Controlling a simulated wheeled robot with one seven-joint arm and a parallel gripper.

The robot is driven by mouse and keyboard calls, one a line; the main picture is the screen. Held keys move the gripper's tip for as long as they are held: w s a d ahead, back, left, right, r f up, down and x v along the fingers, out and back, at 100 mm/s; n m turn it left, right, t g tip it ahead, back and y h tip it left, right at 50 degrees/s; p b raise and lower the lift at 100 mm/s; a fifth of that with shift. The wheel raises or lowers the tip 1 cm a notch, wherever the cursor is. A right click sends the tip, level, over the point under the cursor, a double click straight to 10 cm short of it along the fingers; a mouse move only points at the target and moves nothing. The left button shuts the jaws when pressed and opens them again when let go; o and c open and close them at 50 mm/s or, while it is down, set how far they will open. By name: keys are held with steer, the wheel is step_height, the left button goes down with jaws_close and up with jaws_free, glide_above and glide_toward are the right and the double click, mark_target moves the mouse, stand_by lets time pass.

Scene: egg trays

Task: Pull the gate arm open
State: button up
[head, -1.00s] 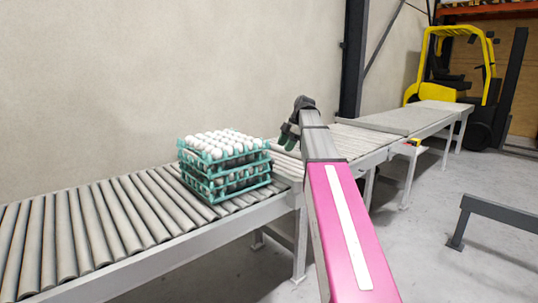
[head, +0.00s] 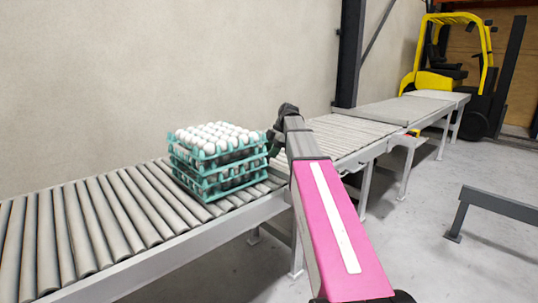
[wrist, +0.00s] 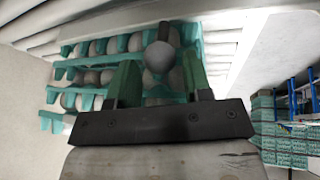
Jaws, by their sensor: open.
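No gate arm that I can pick out for certain shows in either view. My gripper (head: 273,146) is at the right side of a stack of teal egg trays (head: 190,171) on the roller conveyor. In the wrist view my gripper (wrist: 160,80) has its two green fingers apart, pointing at the stack of trays (wrist: 60,88). A white egg (wrist: 160,57) shows between the fingers, beyond their tips. I cannot tell whether the fingers touch the trays.
The roller conveyor (head: 100,215) runs along the plain wall to a flat section (head: 400,112). A yellow forklift (head: 430,80) stands at the back right. A low grey rail (head: 495,204) stands on the open floor at right. Blue racking (wrist: 300,95) shows in the wrist view.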

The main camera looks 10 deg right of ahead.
steer(key=shift+x, duration=0.85)
jaws_close()
steer(key=shift+d, duration=0.15)
